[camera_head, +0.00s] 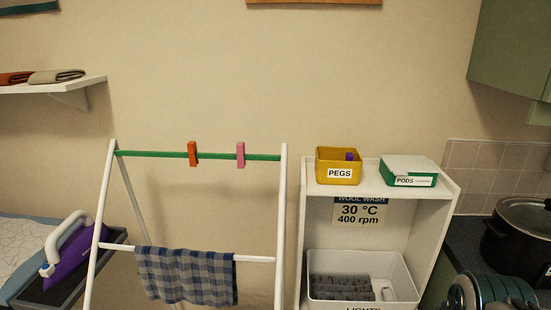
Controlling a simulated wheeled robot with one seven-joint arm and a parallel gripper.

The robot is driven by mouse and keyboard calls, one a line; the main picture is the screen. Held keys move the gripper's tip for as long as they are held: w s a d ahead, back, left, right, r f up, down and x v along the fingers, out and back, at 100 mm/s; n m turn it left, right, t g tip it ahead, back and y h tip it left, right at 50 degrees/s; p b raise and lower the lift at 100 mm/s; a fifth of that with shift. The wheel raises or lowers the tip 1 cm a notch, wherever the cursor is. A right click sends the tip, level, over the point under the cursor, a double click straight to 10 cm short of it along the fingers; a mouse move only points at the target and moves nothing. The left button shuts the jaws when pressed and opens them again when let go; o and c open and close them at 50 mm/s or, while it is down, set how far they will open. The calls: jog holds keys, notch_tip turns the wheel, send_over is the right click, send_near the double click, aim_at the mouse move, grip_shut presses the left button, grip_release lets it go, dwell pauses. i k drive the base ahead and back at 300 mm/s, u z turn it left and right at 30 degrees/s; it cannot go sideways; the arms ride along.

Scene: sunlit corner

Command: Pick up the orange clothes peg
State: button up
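The orange clothes peg (193,153) is clipped upright on the green top rail (214,155) of a white drying rack, left of the rail's middle. A pink peg (241,155) is clipped on the same rail to its right, with a clear gap between them. My gripper is not in view.
A checked cloth (187,275) hangs on the rack's lower bar. A purple iron (72,256) stands at the left. At the right, a white shelf unit (449,190) bears a yellow PEGS box (323,164) and a PODS box (408,167). The wall behind the rail is bare.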

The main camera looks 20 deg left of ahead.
aim_at(192, 146)
jog(key=k, duration=0.5)
jog(key=u, duration=2.45)
jog(key=i, duration=1.6)
jog(key=z, duration=2.05)
